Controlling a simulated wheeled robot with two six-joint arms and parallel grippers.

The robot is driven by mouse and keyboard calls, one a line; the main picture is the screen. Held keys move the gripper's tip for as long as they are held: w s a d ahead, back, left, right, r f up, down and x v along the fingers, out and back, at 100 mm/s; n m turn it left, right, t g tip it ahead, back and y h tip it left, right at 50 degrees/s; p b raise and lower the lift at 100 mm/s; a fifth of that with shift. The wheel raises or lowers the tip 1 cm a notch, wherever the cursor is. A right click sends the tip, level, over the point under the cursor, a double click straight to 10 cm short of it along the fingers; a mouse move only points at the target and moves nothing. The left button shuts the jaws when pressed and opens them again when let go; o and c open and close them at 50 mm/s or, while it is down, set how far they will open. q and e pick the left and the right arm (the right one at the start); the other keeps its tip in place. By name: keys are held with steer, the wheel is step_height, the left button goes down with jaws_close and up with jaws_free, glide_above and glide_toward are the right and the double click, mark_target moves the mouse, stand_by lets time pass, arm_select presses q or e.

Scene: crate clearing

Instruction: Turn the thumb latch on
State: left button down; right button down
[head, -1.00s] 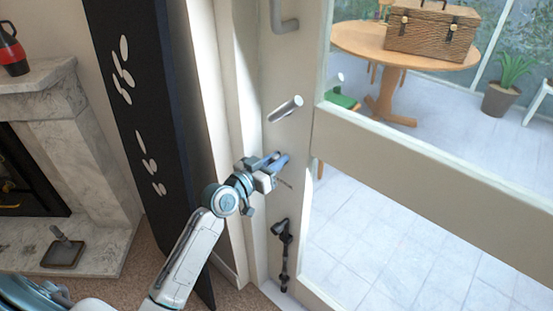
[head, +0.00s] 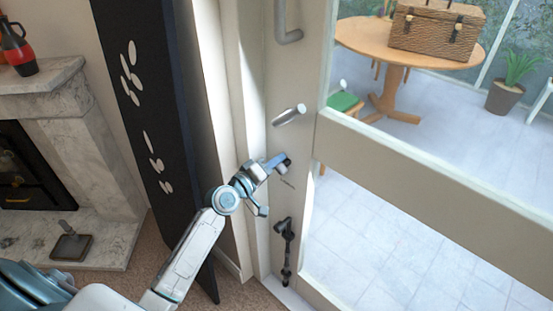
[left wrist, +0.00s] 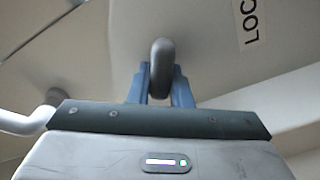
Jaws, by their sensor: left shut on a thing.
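The thumb latch (left wrist: 161,68) shows in the left wrist view as a dark grey, rounded upright tab on the pale door, between the two blue fingers. My left gripper (left wrist: 160,85) is shut on it. In the head view my left gripper (head: 277,163) is at the door's edge strip, below the silver lever handle (head: 289,115). There the fingers mostly hide the latch; a dark bit shows at their tips. A label (left wrist: 250,22) reading "LOC", cut off by the picture edge, is to the right of the latch. My right gripper is not in view.
A pull handle (head: 287,25) is above on the door and a dark bolt (head: 286,250) below. A tall black panel (head: 150,130) stands close left of my forearm. A marble fireplace (head: 85,120) is further left. Beyond the glass, a round table (head: 360,40) holds a wicker basket.

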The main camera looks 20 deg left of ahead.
arm_select(q)
steer(key=shift+w+a+f+n+p, duration=0.15)
steer(key=shift+n+p, duration=0.1)
steer(key=shift+n, duration=0.75)
steer(key=shift+s+d+f+n+p, duration=0.1)
steer(key=shift+n+p, duration=0.15)
steer(key=shift+n, duration=0.75)
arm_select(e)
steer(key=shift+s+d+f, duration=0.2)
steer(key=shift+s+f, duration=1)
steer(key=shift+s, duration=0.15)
arm_select(q)
steer(key=c, duration=1.3)
jaws_free()
steer(key=shift+a+f, duration=0.1)
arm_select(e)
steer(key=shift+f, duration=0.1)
arm_select(q)
steer(key=shift+s+a+f, duration=0.1)
steer(key=shift+s+a, duration=0.05)
steer(key=shift+s, duration=0.25)
steer(key=shift+b+v, duration=0.55)
steer(key=shift+v, duration=4.4)
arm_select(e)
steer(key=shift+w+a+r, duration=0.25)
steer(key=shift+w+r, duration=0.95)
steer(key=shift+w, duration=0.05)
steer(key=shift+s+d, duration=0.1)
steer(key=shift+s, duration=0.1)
